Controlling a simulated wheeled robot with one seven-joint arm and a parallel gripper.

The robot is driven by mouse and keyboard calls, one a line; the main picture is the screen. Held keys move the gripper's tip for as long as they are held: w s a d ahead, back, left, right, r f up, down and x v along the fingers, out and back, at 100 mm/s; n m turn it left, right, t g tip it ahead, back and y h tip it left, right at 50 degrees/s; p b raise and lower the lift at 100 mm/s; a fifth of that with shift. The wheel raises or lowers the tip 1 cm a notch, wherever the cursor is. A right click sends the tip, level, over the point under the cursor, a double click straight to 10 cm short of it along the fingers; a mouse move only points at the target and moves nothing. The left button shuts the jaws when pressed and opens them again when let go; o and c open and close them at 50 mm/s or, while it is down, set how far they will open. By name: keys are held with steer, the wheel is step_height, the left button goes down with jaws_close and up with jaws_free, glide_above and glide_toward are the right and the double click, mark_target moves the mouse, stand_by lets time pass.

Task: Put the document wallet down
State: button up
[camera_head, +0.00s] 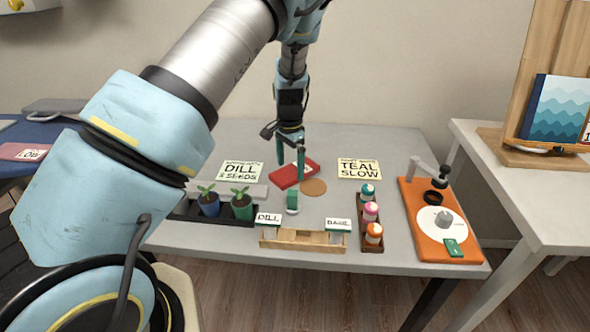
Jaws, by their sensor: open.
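A flat red item (285,177), which looks like the document wallet, lies on the grey table (390,215) near its middle. My gripper (291,155) points down right over it, with its two teal fingers apart. One fingertip overlaps the red item in the picture. I cannot tell whether the fingers touch it. The arm comes in from above and covers part of the wall behind.
Signs (241,172) reading DILL & SEEDS and TEAL SLOW (359,169) flank the gripper. A brown disc (313,187) lies beside the red item. In front are potted seedlings (209,204), a wooden rack (300,240), bottles (370,211) and an orange board (412,205).

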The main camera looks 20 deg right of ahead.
steer(key=shift+f, duration=0.8)
steer(key=shift+c, duration=0.2)
